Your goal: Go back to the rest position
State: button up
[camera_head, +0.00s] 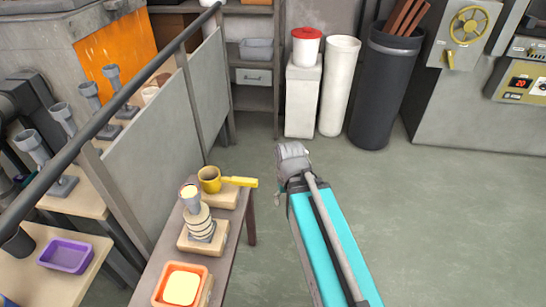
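My teal and grey arm reaches up from the bottom of the head view to right of centre, over bare floor. Its far end is a grey rounded part, and no gripper fingers can be made out. It stands apart from the narrow bench (235,235) on its left. On that bench are a yellow ladle-like pot (210,180) on a wooden block, a ringed stack with a pale-topped cup (200,222) on another block, and an orange tray (180,285) with pale yellow contents.
A grey partition (160,155) with a dark rail stands left of the bench. Behind it are metal stands and a purple tray (67,255). White bins (303,95), a dark bin (383,95) and a control cabinet (465,100) line the back. The floor (440,220) at right is clear.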

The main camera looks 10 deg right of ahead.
notch_tip(320, 180, up, 15)
jog(key=p, duration=1.4)
jog(key=shift+p, duration=0.3)
jog(key=shift+f, duration=0.1)
